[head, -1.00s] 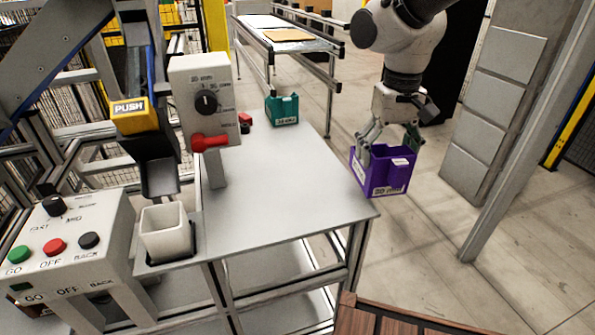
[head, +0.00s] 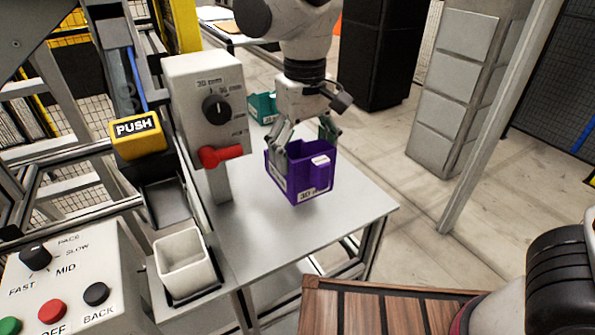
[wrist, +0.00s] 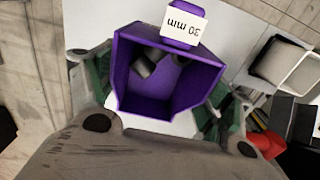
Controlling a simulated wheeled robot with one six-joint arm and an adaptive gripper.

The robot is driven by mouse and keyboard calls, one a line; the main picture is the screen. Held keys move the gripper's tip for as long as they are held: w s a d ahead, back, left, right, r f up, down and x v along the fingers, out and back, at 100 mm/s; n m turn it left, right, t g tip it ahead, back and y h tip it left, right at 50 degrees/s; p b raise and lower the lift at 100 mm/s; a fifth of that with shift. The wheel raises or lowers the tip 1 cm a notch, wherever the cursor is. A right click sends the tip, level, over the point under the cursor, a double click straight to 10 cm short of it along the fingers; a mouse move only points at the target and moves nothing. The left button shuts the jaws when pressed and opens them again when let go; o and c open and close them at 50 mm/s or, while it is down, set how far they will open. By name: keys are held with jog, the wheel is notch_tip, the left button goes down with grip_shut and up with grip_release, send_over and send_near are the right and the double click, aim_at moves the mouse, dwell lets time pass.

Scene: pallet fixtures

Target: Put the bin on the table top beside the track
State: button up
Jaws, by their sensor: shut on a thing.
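The purple bin (head: 312,178) is held by my gripper (head: 303,140) over the grey table top (head: 262,240). In the wrist view the bin (wrist: 165,80) sits between the fingers of my gripper (wrist: 158,95), with a "30 mm" label on its front and a few small dark parts inside. The bin looks upright in the head view. I cannot tell whether its underside touches the table. The track (head: 128,75) runs along the table's left side, with a yellow PUSH block on it.
A white cup-like bin (head: 182,262) stands at the table's front left. A dial box with a red lever (head: 212,110) rises beside the track. A teal bin (head: 263,107) is at the back. A button panel (head: 75,280) is front left. The table's front right is clear.

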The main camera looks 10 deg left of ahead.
jog(key=shift+f, duration=2.75)
jog(key=shift+f, duration=0.1)
jog(key=o, duration=1.2)
jog(key=shift+c, duration=0.2)
notch_tip(320, 180, up, 12)
jog(key=shift+w+d, duration=0.1)
jog(key=shift+d, duration=0.05)
